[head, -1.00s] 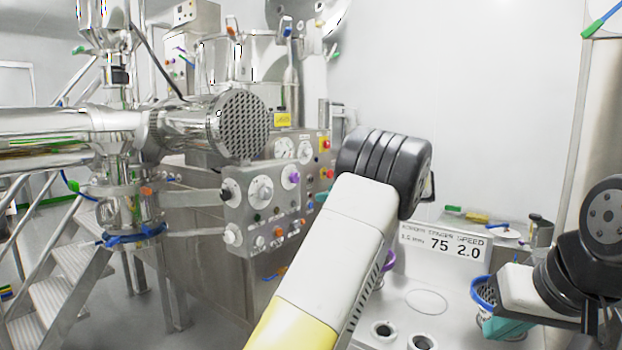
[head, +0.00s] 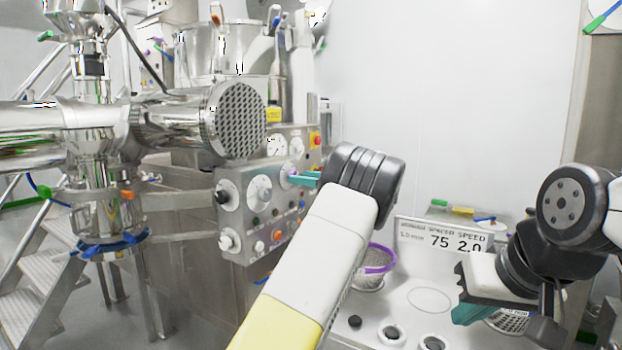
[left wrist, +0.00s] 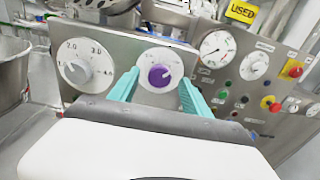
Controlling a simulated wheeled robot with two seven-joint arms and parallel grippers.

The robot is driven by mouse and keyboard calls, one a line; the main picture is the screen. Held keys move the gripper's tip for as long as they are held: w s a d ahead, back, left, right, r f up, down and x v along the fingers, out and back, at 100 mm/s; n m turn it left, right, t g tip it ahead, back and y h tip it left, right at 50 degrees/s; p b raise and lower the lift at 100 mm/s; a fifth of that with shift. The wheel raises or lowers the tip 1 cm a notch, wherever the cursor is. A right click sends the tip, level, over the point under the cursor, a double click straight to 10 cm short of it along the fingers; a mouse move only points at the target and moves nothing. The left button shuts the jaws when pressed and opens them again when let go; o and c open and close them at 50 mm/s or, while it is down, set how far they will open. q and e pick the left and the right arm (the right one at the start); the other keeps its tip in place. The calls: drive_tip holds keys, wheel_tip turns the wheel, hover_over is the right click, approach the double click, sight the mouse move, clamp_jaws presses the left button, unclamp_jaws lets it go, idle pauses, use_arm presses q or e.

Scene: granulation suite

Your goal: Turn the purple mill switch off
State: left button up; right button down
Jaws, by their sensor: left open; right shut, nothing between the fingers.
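The purple mill switch (left wrist: 160,76) is a round knob on a white dial on the steel control panel (head: 255,235). In the left wrist view it appears between the two teal fingers of my open left gripper (left wrist: 159,82). A pale mark shows on the knob, but I cannot read its setting. In the head view my left gripper (head: 303,179) reaches the panel and its fingers and wrist largely hide the switch. I cannot tell whether the fingers touch the knob. My right gripper (head: 470,312) is shut and empty over the white worktop at right.
A white knob (left wrist: 75,71) with a numbered dial sits left of the switch. Gauges (left wrist: 216,43), a red emergency button (left wrist: 292,69) and several small buttons lie right. A purple-rimmed basket (head: 377,260) and a display sign (head: 440,240) stand on the worktop.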

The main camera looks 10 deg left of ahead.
use_arm(q)
drive_tip(key=shift+x, duration=0.85)
clamp_jaws()
